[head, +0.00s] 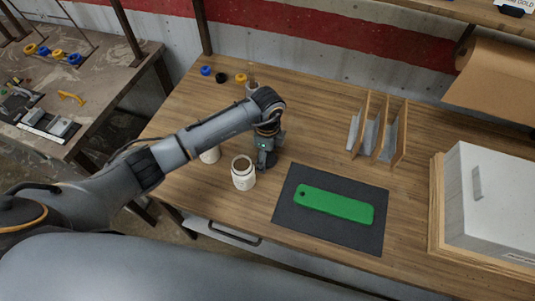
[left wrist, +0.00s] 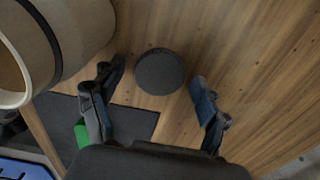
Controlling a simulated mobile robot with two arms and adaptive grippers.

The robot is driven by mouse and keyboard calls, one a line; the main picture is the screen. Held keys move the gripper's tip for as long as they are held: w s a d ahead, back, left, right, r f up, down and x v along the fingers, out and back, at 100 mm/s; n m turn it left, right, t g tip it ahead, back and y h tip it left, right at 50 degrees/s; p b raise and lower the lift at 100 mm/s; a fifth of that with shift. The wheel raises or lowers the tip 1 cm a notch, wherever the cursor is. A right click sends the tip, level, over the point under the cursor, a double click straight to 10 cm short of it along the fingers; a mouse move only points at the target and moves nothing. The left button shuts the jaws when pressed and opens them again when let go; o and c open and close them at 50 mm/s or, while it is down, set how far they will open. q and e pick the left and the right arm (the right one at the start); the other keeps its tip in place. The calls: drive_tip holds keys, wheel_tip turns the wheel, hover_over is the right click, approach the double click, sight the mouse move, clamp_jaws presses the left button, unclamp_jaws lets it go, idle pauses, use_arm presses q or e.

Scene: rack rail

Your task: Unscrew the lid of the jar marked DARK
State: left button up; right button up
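A white jar (head: 243,180) stands on the wooden table with its top uncovered and brown inside; its marking is too small to read. The pale open jar at the left of the left wrist view (left wrist: 78,35) looks like the same one. A round black lid (left wrist: 160,73) appears to lie flat on the wood in the left wrist view. My left gripper (head: 266,166) points down just right of the open jar. Its fingers (left wrist: 159,74) are spread on either side of the lid, with gaps. In the head view the lid is hidden. My right gripper is not in view.
A second jar (head: 211,155) is partly hidden behind my left arm. A dark mat (head: 287,212) bears a green plate (head: 335,206). Wooden dividers (head: 398,150) and a white box (head: 490,195) stand to the right. Small blue (head: 206,71), black (head: 222,78) and yellow (head: 240,78) pieces lie behind.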

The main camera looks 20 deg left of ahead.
sight(267, 158)
use_arm(q)
drive_tip(key=shift+r, duration=0.5)
wheel_tip(267, 158, up, 11)
drive_tip(key=b, duration=0.2)
drive_tip(key=shift+r, duration=0.2)
